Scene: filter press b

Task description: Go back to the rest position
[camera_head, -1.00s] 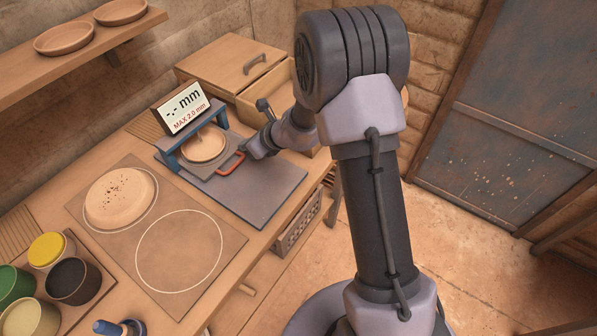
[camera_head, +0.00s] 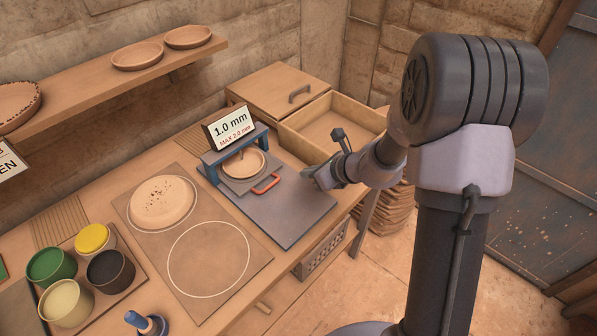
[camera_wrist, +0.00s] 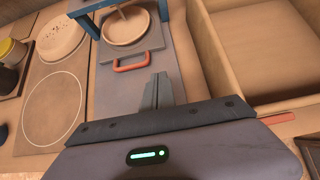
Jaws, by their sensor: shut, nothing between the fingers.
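My gripper (camera_head: 308,176) is shut and empty. In the head view it is just right of the press, above the grey base plate. In the wrist view my gripper (camera_wrist: 158,88) has its fingers together, pointing toward the red handle, apart from it. The press (camera_head: 212,165) has a blue frame, and a small round clay piece (camera_head: 243,164) sits under it on a grey sliding plate with a red handle (camera_head: 266,183). The display (camera_head: 230,127) on top reads 1.0 mm, MAX 2.0 mm.
An open, empty wooden drawer (camera_head: 330,125) lies behind my gripper. A speckled clay disc (camera_head: 163,203) lies on a board with an empty white circle (camera_head: 209,259). Coloured pots (camera_head: 110,271) stand at the lower left. A shelf (camera_head: 100,88) with dishes runs along the wall.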

